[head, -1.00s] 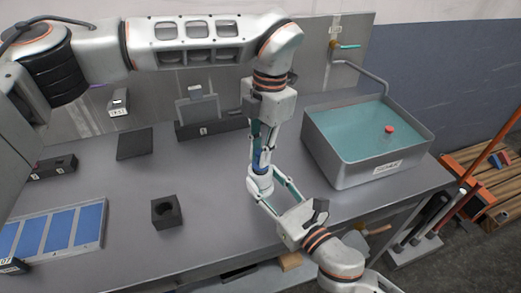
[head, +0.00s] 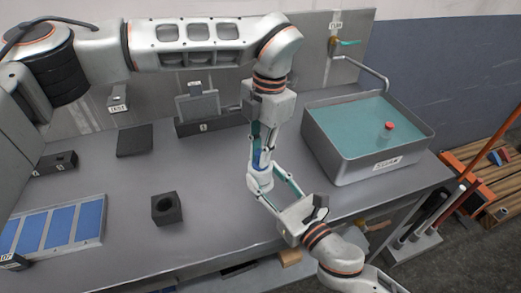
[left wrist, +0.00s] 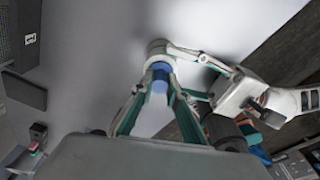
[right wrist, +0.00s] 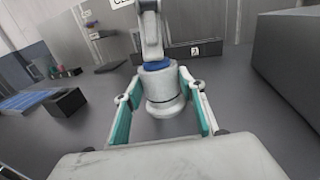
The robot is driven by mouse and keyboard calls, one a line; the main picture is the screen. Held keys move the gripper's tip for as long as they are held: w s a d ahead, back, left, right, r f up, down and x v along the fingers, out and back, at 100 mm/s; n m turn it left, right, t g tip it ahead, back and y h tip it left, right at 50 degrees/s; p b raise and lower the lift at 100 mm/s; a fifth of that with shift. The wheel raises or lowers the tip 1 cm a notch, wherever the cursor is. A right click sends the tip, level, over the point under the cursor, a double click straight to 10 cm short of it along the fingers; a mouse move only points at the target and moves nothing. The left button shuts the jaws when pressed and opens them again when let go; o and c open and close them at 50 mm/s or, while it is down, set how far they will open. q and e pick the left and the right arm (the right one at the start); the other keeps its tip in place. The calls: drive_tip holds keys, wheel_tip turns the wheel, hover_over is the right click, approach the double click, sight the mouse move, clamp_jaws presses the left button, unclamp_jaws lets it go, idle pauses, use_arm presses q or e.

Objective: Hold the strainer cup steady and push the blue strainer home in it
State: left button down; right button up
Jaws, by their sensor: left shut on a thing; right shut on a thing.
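The white strainer cup (head: 261,183) is upright between the fingers of my right gripper (right wrist: 160,88), which is shut on it above the table. It also shows in the left wrist view (left wrist: 157,46). The blue strainer (head: 262,160) is at the cup's mouth, directly above it. My left gripper (left wrist: 160,68) points down from above and is shut on the strainer. In the right wrist view a blue band of the strainer (right wrist: 156,64) shows at the cup's top. How deep the strainer sits inside is hidden by the cup wall.
A water-filled basin (head: 336,171) stands right of the grippers. A dark block with a round hole (head: 157,216) stands on the table to the left, near a blue-panelled tray (head: 104,222). A dark rack (head: 190,128) is behind. Table between block and cup is clear.

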use_arm(q)
drive_tip(key=c, duration=1.9)
unclamp_jaws()
wheel_tip(320, 180, up, 12)
drive_tip(key=d, duration=0.1)
drive_tip(key=shift+w, duration=0.45)
use_arm(e)
drive_tip(key=o, duration=1.3)
drive_tip(key=shift+c, duration=0.2)
